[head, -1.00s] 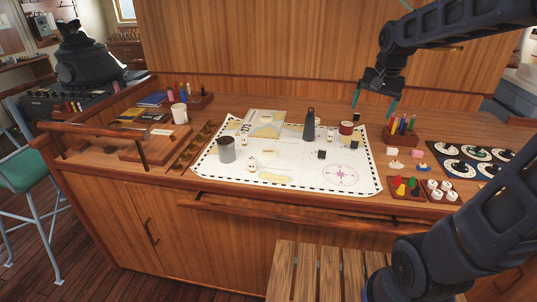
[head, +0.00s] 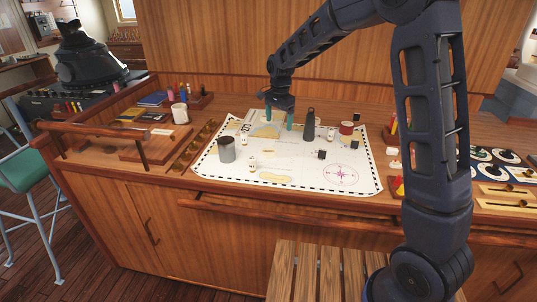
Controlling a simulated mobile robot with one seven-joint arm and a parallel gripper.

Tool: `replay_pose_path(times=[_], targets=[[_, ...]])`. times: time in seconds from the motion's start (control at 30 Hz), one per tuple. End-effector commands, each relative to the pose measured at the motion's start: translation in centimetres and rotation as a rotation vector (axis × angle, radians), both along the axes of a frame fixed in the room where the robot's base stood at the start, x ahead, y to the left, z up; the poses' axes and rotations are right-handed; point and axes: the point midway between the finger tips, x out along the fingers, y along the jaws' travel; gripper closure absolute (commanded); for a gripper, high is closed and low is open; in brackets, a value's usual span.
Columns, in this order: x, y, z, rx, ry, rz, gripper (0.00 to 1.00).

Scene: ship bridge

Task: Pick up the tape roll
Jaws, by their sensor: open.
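My gripper (head: 279,118) points down with its teal fingers apart and nothing between them. It hangs over the far part of the chart (head: 300,170), left of a dark bottle (head: 309,125). I cannot surely tell which thing is the tape roll. A short, round, dark red thing (head: 346,128) with a pale lower part stands on the chart right of the bottle; it is too small to name. Small pale things also lie on the chart, and the gripper partly covers the chart's far area.
A grey cup (head: 226,149) stands at the chart's left and a white mug (head: 180,114) behind it. Small dark blocks (head: 322,154) sit on the chart. My arm hides much of the desk's right side, with dial plates (head: 483,154) beyond it. The chart's front is mostly clear.

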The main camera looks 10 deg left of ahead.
Motion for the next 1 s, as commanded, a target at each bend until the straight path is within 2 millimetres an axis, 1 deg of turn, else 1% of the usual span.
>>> replay_pose_path(times=[0.03,0.1,0.23,0.37,0.7,0.87,1.0], targets=[[0.0,1.3,-0.9,-0.006,0.007,-0.007,0.14],[0.0,2.5,-1.7,-0.012,0.012,-0.021,0.14],[-0.1,3.7,-2.6,-0.017,0.016,-0.034,0.14],[-0.1,3.9,-3.3,-0.019,0.018,-0.039,0.14],[-0.2,3.8,-7.7,-0.019,0.018,-0.038,0.14],[-0.3,3.8,-8.6,-0.018,0.018,-0.037,0.14],[-0.5,3.8,-9.8,-0.018,0.018,-0.038,0.14]])
